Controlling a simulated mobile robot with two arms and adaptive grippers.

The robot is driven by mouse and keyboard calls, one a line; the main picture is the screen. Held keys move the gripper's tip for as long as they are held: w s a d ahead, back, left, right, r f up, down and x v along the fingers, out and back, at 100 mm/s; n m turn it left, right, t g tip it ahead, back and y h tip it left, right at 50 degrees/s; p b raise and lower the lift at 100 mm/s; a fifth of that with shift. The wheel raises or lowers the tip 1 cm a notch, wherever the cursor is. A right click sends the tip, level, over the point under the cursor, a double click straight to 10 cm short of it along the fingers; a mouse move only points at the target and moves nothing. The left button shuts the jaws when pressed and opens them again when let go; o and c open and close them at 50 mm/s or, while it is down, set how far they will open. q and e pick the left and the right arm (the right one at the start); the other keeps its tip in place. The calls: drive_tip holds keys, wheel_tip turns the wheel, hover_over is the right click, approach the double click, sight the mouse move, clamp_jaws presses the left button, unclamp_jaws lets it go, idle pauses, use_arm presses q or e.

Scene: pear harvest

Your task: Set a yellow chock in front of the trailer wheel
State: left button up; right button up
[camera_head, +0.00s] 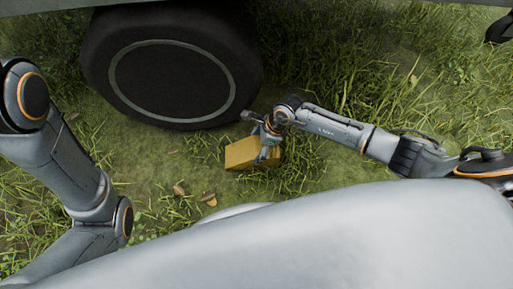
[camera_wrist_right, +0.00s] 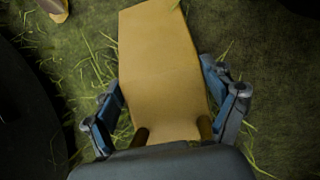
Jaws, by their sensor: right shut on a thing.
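The yellow chock (camera_head: 240,155) is on or just above the grass, in front of and slightly right of the black trailer wheel (camera_head: 172,68) in the head view. A small gap shows between chock and tyre. My right gripper (camera_head: 267,150) is shut on the chock at its right side. In the right wrist view the chock (camera_wrist_right: 158,60) lies between the two fingers of the right gripper (camera_wrist_right: 165,112). The dark curve at the left of that view looks like the tyre. My left arm shows at the left of the head view, but its gripper is out of view.
Small brown things (camera_head: 208,198), perhaps leaves or fruit, lie on the ground left of the chock. The trailer body (camera_head: 330,8) overhangs at the top. Grass (camera_head: 345,95) with open room lies to the right of the wheel.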

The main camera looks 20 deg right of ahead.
drive_tip(key=shift+w, duration=0.1)
drive_tip(key=shift+f, duration=0.1)
drive_tip(key=o, duration=1.5)
drive_tip(key=shift+o, duration=0.2)
